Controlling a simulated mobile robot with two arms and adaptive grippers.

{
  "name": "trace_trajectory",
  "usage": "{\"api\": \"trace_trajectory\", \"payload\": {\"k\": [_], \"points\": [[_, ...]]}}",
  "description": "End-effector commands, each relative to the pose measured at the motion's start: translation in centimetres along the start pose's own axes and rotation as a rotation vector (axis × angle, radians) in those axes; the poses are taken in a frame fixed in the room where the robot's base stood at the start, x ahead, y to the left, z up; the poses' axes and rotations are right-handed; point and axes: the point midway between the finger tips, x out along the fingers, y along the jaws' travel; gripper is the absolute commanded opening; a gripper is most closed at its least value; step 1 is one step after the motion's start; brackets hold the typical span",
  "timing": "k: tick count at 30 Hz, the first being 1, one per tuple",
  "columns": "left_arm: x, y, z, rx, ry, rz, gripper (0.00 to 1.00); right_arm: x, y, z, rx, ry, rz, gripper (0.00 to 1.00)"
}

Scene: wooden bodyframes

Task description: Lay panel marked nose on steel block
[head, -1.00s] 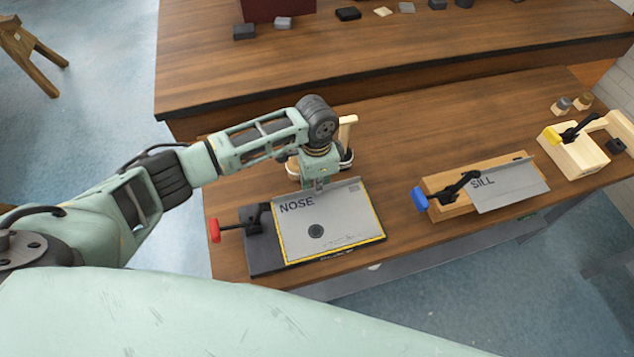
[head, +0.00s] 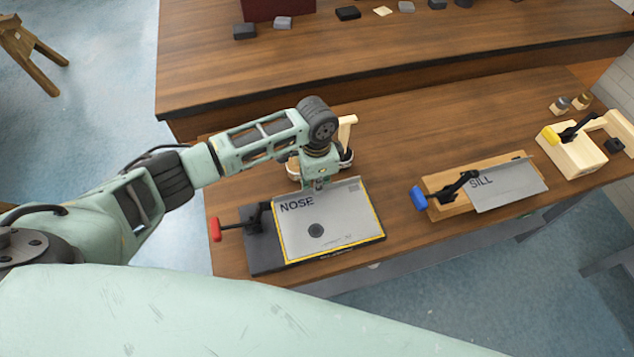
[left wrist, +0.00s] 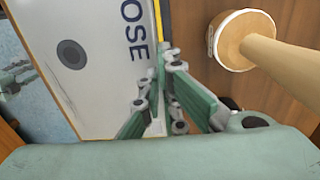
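The grey panel marked NOSE (head: 335,228) lies flat on the dark steel block (head: 257,258), within a yellow outline that shows along its edges. The panel has a round dark spot and an upturned far edge. It also shows in the left wrist view (left wrist: 95,75). My left gripper (head: 320,184) points down at the panel's far edge. In the left wrist view its fingers (left wrist: 160,97) are close together around that edge, and look shut on it. The exact contact is partly hidden by the fingers. My right gripper is out of view.
A red-handled clamp (head: 235,228) stands at the block's left. A wooden mallet (head: 346,135) is just behind my left gripper. To the right are a panel marked SILL (head: 508,184) on a wooden block with a blue-handled clamp (head: 420,197), and a yellow-handled fixture (head: 570,155).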

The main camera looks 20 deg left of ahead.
Motion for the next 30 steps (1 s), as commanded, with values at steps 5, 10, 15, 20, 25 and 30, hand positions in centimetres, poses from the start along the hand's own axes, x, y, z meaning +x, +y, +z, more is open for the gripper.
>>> {"api": "trace_trajectory", "payload": {"k": [5,10,15,20,25,30], "points": [[-0.04,-0.01,-0.05,0.0,0.001,0.0,0.0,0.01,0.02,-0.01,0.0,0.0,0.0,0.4],[-0.04,-0.02,-0.04,0.0,0.001,0.0,0.08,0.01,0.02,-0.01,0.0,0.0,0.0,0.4],[-0.01,-0.01,-0.02,-0.001,0.001,0.0,0.23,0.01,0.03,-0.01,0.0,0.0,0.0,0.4],[0.01,-0.01,0.0,-0.001,0.0,0.0,0.27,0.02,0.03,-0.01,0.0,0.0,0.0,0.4],[0.1,0.0,0.07,-0.001,-0.002,0.0,0.33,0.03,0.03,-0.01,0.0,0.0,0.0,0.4],[0.07,-0.01,0.05,-0.001,-0.001,0.0,0.48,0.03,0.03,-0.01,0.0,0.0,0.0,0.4]]}}
